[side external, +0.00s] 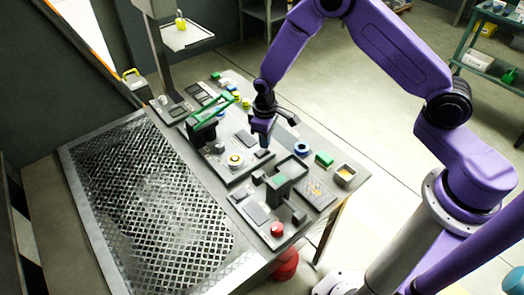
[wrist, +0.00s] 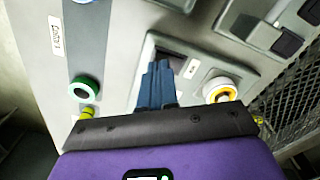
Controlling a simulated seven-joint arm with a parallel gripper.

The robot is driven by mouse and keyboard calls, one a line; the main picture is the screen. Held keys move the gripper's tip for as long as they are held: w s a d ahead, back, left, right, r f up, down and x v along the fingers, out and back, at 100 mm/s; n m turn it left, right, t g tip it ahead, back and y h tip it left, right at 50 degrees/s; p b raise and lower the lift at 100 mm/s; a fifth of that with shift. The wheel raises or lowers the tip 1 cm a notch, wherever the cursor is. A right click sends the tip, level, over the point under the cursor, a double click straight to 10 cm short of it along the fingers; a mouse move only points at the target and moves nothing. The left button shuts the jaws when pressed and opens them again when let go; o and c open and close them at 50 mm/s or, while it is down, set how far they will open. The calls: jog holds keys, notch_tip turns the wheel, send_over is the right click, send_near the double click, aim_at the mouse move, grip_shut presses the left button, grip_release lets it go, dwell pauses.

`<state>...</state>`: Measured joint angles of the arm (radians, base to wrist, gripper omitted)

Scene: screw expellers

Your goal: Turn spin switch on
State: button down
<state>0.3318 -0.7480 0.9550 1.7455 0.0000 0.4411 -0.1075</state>
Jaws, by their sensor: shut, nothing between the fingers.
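My gripper (side external: 263,138) is over the middle of the control table, its fingers pointing down and pressed together, with nothing held. In the wrist view its blue fingers (wrist: 158,75) reach a recessed dark switch (wrist: 172,57) on a raised grey panel and hide part of it. A small white label (wrist: 192,68) sits beside the recess; I cannot read it, so I cannot confirm this is the spin switch. I cannot tell whether the fingertips touch the switch or which way it is set. A white and yellow round knob (wrist: 219,90) sits right of the fingers.
In the side view, a green-topped block (side external: 285,180) and a red button (side external: 277,229) stand nearer the front. A metal grate (side external: 150,190) lies left. A green lever handle (side external: 212,108) rises behind left.

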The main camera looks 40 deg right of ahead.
aim_at(265, 150)
jog(key=shift+f, duration=0.9)
dwell(0.8)
jog(key=shift+r, duration=3.5)
jog(key=s+a+r+n, duration=0.1)
jog(key=s+r+n, duration=0.2)
jog(key=s+r, duration=1.15)
jog(key=s+d+r+n, duration=0.1)
jog(key=s+d+r, duration=0.1)
jog(key=s, duration=0.7)
jog(key=s+d+r+n, duration=0.1)
jog(key=s+d+n, duration=0.1)
jog(key=s+d, duration=0.3)
jog(key=s, duration=0.3)
jog(key=shift+s+r+n, duration=0.3)
jog(key=shift+s+r, duration=0.05)
jog(key=shift+r, duration=0.05)
